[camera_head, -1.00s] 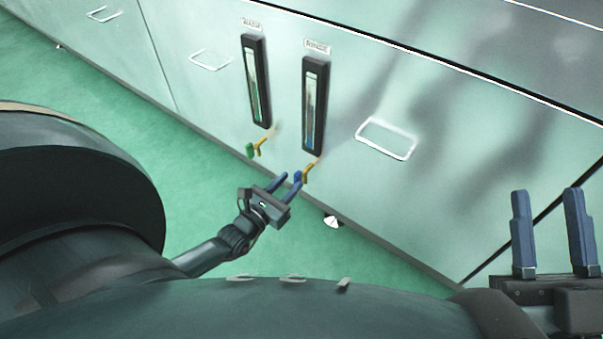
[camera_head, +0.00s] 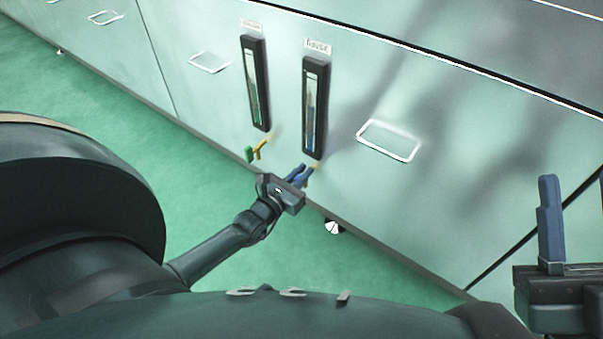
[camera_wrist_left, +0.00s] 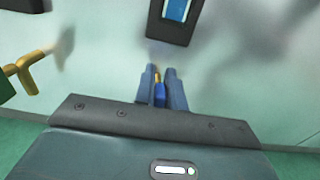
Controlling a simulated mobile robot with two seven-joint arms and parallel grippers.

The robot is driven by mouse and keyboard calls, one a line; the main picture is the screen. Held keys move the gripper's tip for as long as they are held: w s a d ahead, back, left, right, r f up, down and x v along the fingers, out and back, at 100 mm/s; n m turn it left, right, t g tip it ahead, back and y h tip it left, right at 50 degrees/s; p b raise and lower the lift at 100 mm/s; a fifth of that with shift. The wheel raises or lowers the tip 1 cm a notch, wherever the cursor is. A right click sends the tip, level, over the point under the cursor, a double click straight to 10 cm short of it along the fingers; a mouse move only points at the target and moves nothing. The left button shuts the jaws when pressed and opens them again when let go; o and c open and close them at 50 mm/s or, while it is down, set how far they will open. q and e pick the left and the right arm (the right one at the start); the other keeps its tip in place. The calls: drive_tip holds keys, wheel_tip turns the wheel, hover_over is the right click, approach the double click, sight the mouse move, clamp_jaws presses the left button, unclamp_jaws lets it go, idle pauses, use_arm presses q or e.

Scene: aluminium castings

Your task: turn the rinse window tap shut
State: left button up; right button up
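A tap with a blue handle and a brass stem (camera_head: 315,166) sits below the right-hand window (camera_head: 315,108) on the pale green cabinet front. My left gripper (camera_head: 302,173) is at this tap. In the left wrist view, its two blue fingers (camera_wrist_left: 161,88) are close together, one on each side of the blue handle (camera_wrist_left: 159,95), with no clear gap. The fingers hide part of the handle in the head view. My right gripper (camera_head: 575,185) is open and empty at the right edge, one finger nearly cut off.
A second tap with a green handle (camera_head: 250,154) is below the left-hand window (camera_head: 256,82); its brass part (camera_wrist_left: 32,68) shows in the left wrist view. White pull handles (camera_head: 388,141) stand out from the cabinet. Green floor (camera_head: 130,100) is clear in front.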

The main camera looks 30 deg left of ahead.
use_arm(q)
clamp_jaws()
drive_tip(key=shift+m, duration=0.3)
drive_tip(key=shift+d+m, duration=0.2)
drive_tip(key=shift+m, duration=0.7)
drive_tip(key=m, duration=0.2)
drive_tip(key=shift+d+f+m, duration=0.15)
drive_tip(key=shift+d+m, duration=0.1)
drive_tip(key=shift+m, duration=0.05)
drive_tip(key=m, duration=0.4)
drive_tip(key=shift+d+f+m, duration=0.2)
drive_tip(key=shift+d+m, duration=0.1)
drive_tip(key=shift+d, duration=0.05)
drive_tip(key=m, duration=0.4)
drive_tip(key=shift+s+d+f, duration=0.1)
drive_tip(key=shift+d+f, duration=0.1)
drive_tip(key=shift+f, duration=0.15)
drive_tip(key=shift+f+m, duration=0.2)
drive_tip(key=shift+m, duration=0.9)
drive_tip(key=shift+f+m, duration=0.2)
drive_tip(key=shift+m, duration=0.9)
use_arm(e)
drive_tip(key=shift+f, duration=0.1)
